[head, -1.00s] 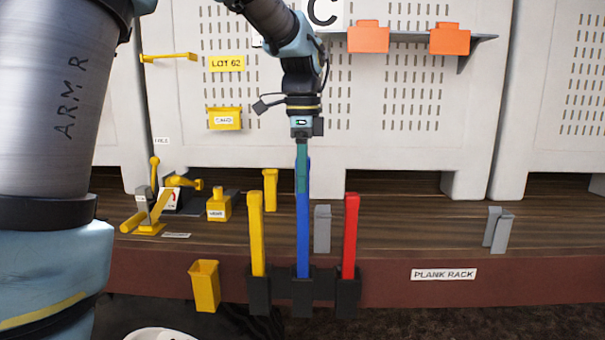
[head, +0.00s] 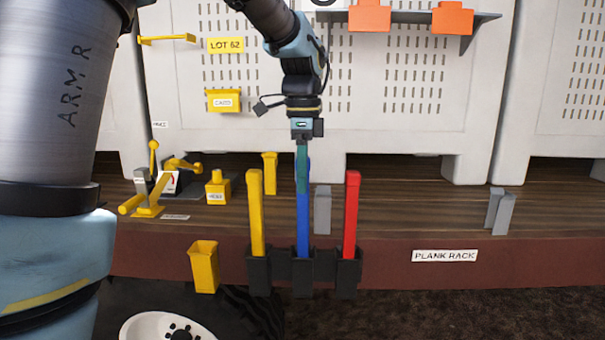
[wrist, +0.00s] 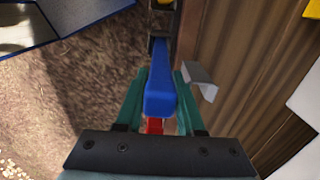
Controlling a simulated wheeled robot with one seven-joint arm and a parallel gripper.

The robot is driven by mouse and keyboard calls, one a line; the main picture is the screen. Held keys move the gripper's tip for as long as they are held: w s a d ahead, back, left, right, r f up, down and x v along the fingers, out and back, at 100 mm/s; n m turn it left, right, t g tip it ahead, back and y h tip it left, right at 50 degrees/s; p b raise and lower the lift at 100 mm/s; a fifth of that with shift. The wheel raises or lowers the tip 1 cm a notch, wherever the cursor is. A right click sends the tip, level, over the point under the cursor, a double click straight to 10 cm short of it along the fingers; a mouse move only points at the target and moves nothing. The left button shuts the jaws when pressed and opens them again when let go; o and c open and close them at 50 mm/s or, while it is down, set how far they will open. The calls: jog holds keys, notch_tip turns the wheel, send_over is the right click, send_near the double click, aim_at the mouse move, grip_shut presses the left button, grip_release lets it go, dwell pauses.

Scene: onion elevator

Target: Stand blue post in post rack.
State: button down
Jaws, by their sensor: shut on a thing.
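The blue post (head: 303,225) stands upright in my gripper, in line with the middle socket of the dark post rack (head: 303,278). Its lower end meets the socket's top edge and goes out of sight there; I cannot tell how deep it is. My gripper (head: 303,165) is shut on its upper part. In the wrist view the blue post (wrist: 160,98) lies between my teal fingers (wrist: 158,100). A yellow post (head: 256,215) stands in the rack's left socket and a red post (head: 350,215) in its right socket. Both tops are a little lower than the blue one's.
The rack is on the front of a wooden deck (head: 400,205) labelled PLANK RACK. A yellow bin (head: 205,267) hangs to its left. Grey brackets (head: 322,210) and yellow levers (head: 153,190) stand on the deck. A wheel (head: 170,325) is below left.

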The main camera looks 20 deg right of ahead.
jog(key=shift+f+b, duration=0.45)
jog(key=shift+f, duration=0.6)
jog(key=shift+c, duration=2.2)
grip_release()
notch_tip(320, 180, up, 11)
jog(key=shift+f+b, duration=0.15)
jog(key=shift+b, duration=0.6)
